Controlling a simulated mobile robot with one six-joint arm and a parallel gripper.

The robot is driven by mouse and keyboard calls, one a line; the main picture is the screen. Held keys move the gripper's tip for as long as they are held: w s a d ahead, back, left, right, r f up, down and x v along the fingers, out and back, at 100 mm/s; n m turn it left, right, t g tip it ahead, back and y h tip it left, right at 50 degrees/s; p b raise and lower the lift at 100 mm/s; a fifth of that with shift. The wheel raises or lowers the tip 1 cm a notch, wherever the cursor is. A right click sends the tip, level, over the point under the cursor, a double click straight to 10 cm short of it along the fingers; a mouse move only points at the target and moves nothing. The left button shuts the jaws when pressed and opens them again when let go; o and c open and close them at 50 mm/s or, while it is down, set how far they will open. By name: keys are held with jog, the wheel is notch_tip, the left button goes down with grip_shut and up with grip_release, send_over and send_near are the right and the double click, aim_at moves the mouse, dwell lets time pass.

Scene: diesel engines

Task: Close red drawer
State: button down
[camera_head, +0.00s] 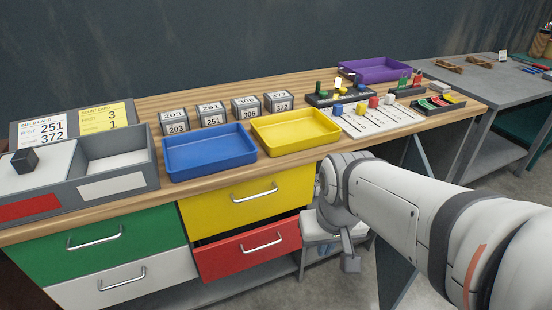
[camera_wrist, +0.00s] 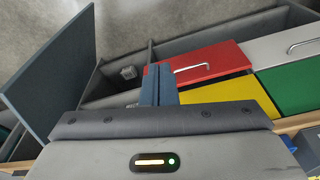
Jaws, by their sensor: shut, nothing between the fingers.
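The red drawer (camera_head: 248,250) is below the yellow drawer in the head view. Its front stands a little out from the bench, with a dark gap along its top edge. It has a silver bar handle. The red drawer (camera_wrist: 212,62) also shows in the wrist view, just right of the fingertips. My gripper (camera_head: 350,263) is to the right of the red drawer in the head view, pointing down. In the wrist view my gripper (camera_wrist: 158,72) has its two blue-grey fingers together and empty. I cannot tell whether they touch the drawer.
The yellow drawer (camera_head: 240,197), green drawer (camera_head: 105,243) and white drawer (camera_head: 130,283) look shut. Blue (camera_head: 210,150) and yellow (camera_head: 295,130) trays stand on the bench. A dark panel (camera_wrist: 50,75) is left of the fingers.

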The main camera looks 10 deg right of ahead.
jog(key=w+d+f+m+t+h, duration=0.1)
jog(key=w+d+f+m+t, duration=0.1)
jog(key=w+d+f+m, duration=0.35)
jog(key=w+d+f+m+t, duration=0.2)
jog(key=w+d+f+m, duration=0.1)
jog(key=w+f, duration=0.55)
jog(key=w+f+m+t+y, duration=0.3)
jog(key=w+f+m, duration=0.35)
jog(key=f, duration=0.35)
jog(key=w+a+f, duration=0.2)
jog(key=w+f, duration=0.1)
jog(key=w, duration=0.2)
jog(key=w+a+f+b, duration=0.1)
jog(key=w+f, duration=0.2)
jog(key=w, duration=0.3)
jog(key=shift+a+f+y+b, duration=0.3)
jog(key=shift+a, duration=0.1)
jog(key=shift+s, duration=0.1)
